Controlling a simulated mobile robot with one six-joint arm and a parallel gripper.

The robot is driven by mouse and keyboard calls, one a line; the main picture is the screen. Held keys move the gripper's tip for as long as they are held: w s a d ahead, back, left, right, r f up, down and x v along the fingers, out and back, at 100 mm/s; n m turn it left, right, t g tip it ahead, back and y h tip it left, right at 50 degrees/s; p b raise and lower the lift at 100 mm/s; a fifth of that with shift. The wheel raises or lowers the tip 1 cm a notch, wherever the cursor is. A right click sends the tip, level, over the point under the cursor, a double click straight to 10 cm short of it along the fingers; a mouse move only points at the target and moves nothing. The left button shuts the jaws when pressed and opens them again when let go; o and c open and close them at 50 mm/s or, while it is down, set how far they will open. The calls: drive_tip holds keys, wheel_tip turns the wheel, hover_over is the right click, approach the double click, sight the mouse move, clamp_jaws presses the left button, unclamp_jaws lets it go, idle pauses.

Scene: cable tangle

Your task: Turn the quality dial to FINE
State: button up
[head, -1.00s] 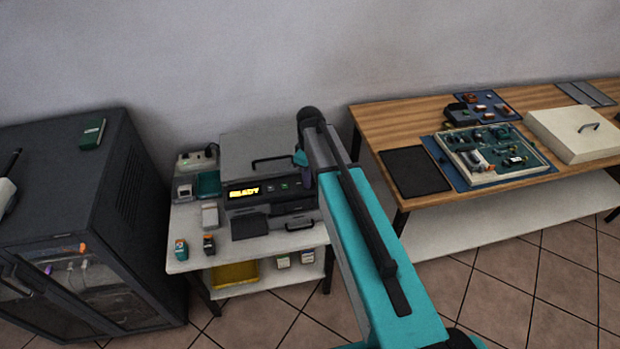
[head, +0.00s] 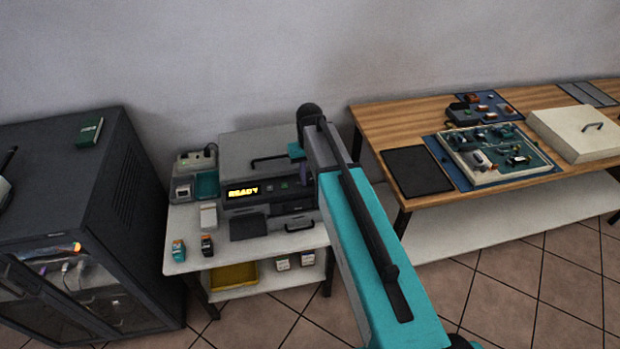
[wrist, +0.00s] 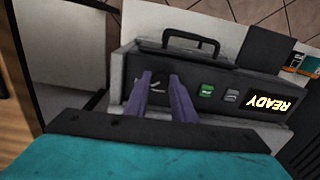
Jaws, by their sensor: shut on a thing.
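The grey printer (head: 262,170) stands on the white table, and its lit panel (head: 243,191) reads READY. In the wrist view the printer front (wrist: 222,76) is upside down, with the READY panel (wrist: 268,101) at right. The quality dial (wrist: 156,78) is a dark round knob on the front, left of two small buttons. My gripper (wrist: 157,84) has its two purple fingers on either side of the dial, shut on it. The dial's setting and any FINE label cannot be read. In the head view my arm hides the dial.
A dark handle (wrist: 194,38) sits close to the fingers on the printer front. Small cartridges (head: 207,244) stand at the white table's front edge. A dark cabinet (head: 60,180) is at left; a wooden bench (head: 390,120) is at right.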

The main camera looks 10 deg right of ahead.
sight(310, 181)
drive_tip(key=shift+m, duration=0.5)
drive_tip(key=o, duration=1.1)
drive_tip(key=shift+c, duration=0.2)
drive_tip(key=shift+r, duration=0.2)
wheel_tip(310, 181, up, 14)
drive_tip(key=b, duration=0.3)
drive_tip(key=shift+f, duration=0.25)
drive_tip(key=shift+s+f, duration=0.1)
